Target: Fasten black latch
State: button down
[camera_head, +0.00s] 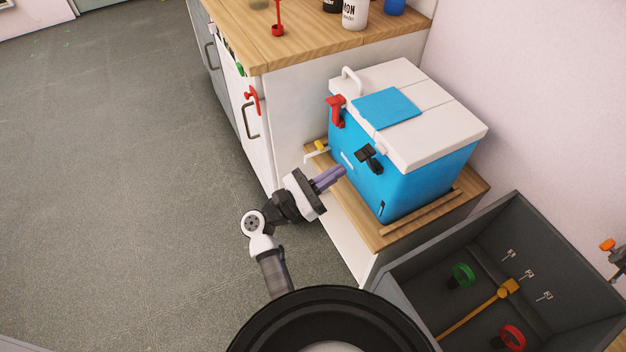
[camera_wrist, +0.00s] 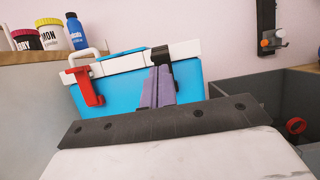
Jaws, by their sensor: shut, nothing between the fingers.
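A blue cooler (camera_head: 414,193) with a white lid (camera_head: 440,118) stands on a low wooden stand. The black latch (camera_head: 369,160) is on the cooler's front and juts out from the wall below the lid edge. In the wrist view the black latch (camera_wrist: 160,54) shows just above my fingertips, its lower part hidden behind them. A red latch (camera_head: 336,110) is to its left, at the lid edge. My gripper (camera_head: 343,171), with purple fingers, is shut and empty, pointing at the cooler's front just left of and below the black latch. Contact cannot be told.
A grey open bin (camera_head: 395,285) with green and red knobs stands at the right front. A wooden counter (camera_head: 310,45) with a red tool and several containers is behind left, above white cabinets. The stand's wooden top (camera_head: 350,208) edges the cooler. The floor at left is clear.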

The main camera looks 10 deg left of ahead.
aim_at(367, 149)
jog(key=shift+p+x, duration=0.5)
jog(key=shift+x, duration=1.1)
jog(key=shift+w+d+r+g+y+p, duration=0.25)
jog(key=shift+r+g+y+p, duration=0.1)
jog(key=shift+r+y+p, duration=0.2)
jog(key=shift+w+d+r+g+y+p, duration=0.15)
jog(key=shift+d+r+g+y+p, duration=0.2)
jog(key=shift+r+y+p, duration=0.15)
jog(key=shift+w+d+r, duration=0.1)
jog(key=shift+r, duration=0.05)
jog(key=shift+w+d+b, duration=0.2)
jog(key=shift+d+b, duration=0.05)
jog(key=shift+b, duration=0.1)
jog(key=shift+w+d+r, duration=0.1)
jog(key=shift+r, duration=0.05)
